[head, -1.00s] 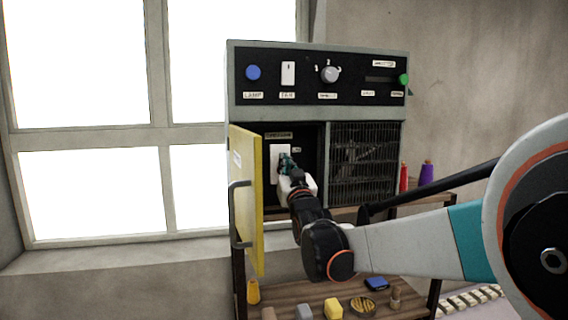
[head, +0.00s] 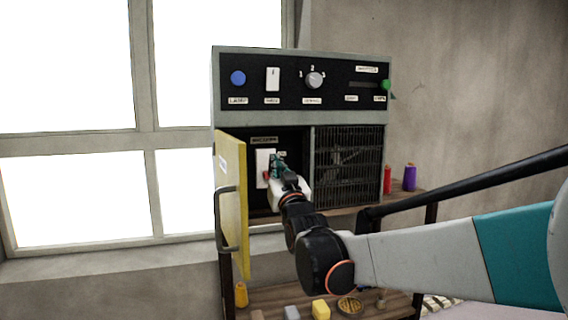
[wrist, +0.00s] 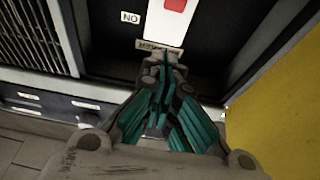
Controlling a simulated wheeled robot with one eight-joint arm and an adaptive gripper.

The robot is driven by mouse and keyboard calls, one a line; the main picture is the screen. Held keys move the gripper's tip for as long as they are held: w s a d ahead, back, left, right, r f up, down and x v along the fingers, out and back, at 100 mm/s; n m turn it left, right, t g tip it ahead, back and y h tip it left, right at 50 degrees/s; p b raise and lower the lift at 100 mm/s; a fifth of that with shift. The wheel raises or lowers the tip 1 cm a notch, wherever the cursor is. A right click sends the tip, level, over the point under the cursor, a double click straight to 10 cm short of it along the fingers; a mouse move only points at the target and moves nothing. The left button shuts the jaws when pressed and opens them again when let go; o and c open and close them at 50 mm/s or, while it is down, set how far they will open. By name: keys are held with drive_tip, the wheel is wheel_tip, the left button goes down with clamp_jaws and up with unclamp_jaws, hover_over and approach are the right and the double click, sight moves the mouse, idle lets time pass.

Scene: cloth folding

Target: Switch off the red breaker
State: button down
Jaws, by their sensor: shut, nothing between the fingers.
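The red breaker (wrist: 176,5) is a red lever on a white plate (head: 262,158) inside the open left compartment of the grey cabinet. In the head view only a little red shows at the left of my gripper. In the wrist view the red part is cut off by the top edge. My gripper (head: 278,164) has teal fingers, shut and empty, in front of the plate's right side. In the wrist view the fingertips (wrist: 165,58) overlap a small label below the white plate; contact cannot be told.
The yellow door (head: 234,205) stands open at the left, close to my arm; it also shows in the wrist view (wrist: 285,100). A mesh grille (head: 348,165) is on the right. A control panel (head: 300,85) is above. Spools (head: 409,177) and small items stand on shelves.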

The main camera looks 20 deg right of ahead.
drive_tip(key=v, duration=0.4)
drive_tip(key=shift+s+f, duration=0.1)
drive_tip(key=shift+s, duration=0.3)
drive_tip(key=shift+b, duration=0.3)
drive_tip(key=s+f+g+b, duration=0.5)
drive_tip(key=s+f+b, duration=0.4)
drive_tip(key=f, duration=0.9)
drive_tip(key=s+f+g+b, duration=0.5)
drive_tip(key=s+f+b, duration=0.4)
drive_tip(key=f, duration=1)
drive_tip(key=s+f+g+b, duration=0.4)
drive_tip(key=s+f+b, duration=0.5)
drive_tip(key=s+f, duration=0.5)
wheel_tip(320, 180, down, 5)
drive_tip(key=shift+r+g, duration=0.1)
drive_tip(key=shift+g, duration=0.3)
